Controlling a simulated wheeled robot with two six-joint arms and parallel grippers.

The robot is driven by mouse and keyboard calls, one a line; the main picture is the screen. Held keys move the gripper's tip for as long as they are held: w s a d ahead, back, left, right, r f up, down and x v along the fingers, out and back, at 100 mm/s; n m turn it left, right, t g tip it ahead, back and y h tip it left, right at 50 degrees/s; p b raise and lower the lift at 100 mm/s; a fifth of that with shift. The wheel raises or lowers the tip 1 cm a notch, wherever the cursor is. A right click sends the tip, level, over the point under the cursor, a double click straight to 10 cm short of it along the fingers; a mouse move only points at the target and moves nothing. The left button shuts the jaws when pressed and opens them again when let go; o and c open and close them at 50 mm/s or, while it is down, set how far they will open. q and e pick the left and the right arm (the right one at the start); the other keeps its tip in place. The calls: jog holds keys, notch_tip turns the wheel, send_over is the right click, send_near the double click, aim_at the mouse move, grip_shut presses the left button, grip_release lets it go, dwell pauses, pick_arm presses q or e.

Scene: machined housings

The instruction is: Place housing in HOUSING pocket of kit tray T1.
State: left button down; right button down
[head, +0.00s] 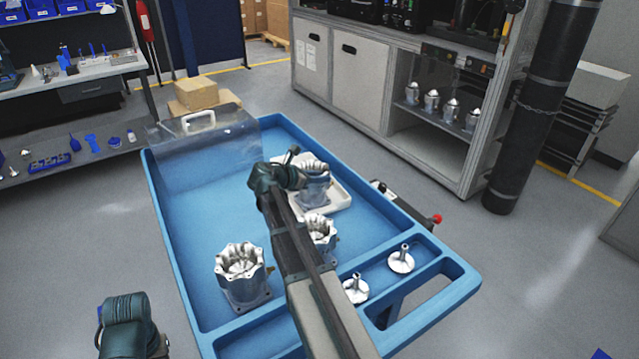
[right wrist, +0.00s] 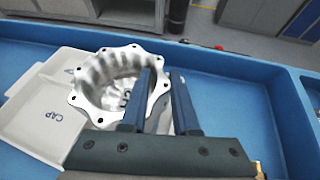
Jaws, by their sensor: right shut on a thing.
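My right gripper (head: 298,174) is shut on the wall of a silver housing (head: 316,190), which is upright with its scalloped open rim facing up. The white kit tray (head: 340,200) lies under it on the blue cart. In the right wrist view the held housing (right wrist: 95,85) stands over the part of the tray (right wrist: 35,118) beside the compartment marked CAP. The housing's base is hidden, so I cannot tell whether it touches the tray floor. No HOUSING label shows. My left arm shows at the bottom left, but its gripper does not.
Two more housings, one in front (head: 242,275) and one partly behind my right arm (head: 324,236), stand on the blue cart (head: 190,225). Two flanged metal parts (head: 401,262) (head: 355,290) lie near its handle end. A clear cover (head: 205,150) stands at the far left end.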

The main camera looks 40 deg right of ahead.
jog(key=shift+r, duration=0.1)
jog(key=c, duration=0.7)
grip_release()
jog(key=shift+o, duration=0.2)
jog(key=shift+a+r, duration=0.1)
jog(key=p+v, duration=0.5)
jog(key=v, duration=0.6)
jog(key=shift+a, duration=0.4)
jog(key=shift+r, duration=0.15)
